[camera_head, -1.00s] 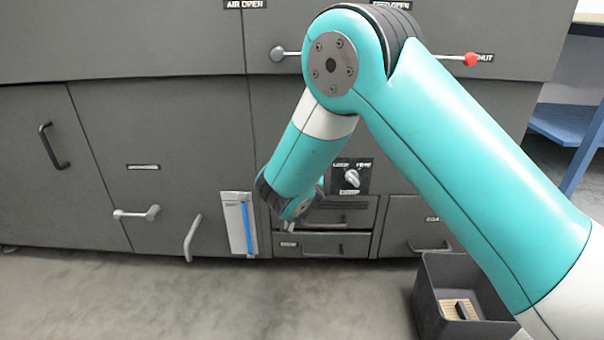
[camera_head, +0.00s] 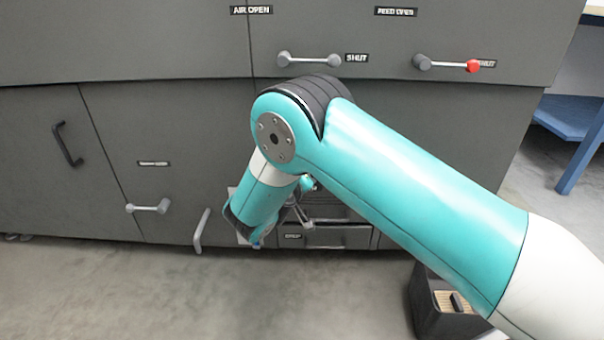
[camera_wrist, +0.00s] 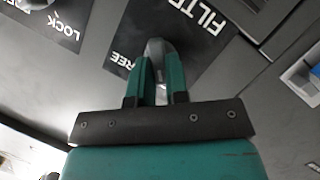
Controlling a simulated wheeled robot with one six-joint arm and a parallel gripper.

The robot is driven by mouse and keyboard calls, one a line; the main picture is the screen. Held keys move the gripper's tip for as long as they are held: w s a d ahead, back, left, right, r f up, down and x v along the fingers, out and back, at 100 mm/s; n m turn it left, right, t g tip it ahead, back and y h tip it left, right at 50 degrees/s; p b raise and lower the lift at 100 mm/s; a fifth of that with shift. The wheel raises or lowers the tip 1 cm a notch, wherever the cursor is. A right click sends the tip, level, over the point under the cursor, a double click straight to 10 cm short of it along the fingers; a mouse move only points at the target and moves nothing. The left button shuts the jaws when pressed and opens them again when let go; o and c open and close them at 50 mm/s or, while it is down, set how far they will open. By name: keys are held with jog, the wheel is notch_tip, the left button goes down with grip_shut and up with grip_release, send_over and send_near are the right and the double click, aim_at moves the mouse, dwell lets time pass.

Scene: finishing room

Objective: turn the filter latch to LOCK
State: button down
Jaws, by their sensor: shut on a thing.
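In the wrist view, my gripper (camera_wrist: 160,82) has its two teal fingers closed on the grey rounded handle of the filter latch (camera_wrist: 156,48). I cannot tell exactly where the handle points. In the head view my arm hides the latch and most of my gripper.
Grey drawers (camera_head: 340,238) lie low on the machine front. Above are the air handle (camera_head: 308,60) and the red-tipped feed handle (camera_head: 447,64). Other handles (camera_head: 148,207) stick out at left. A dark bin (camera_head: 425,300) stands on the floor below my arm. The floor at left is clear.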

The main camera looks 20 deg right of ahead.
jog(key=shift+f+n+h, duration=0.1)
jog(key=shift+n+h, duration=0.2)
jog(key=shift+n, duration=0.1)
jog(key=c, duration=1.1)
grip_release()
jog(key=p+v, duration=0.7)
jog(key=v, duration=1)
jog(key=shift+s, duration=0.2)
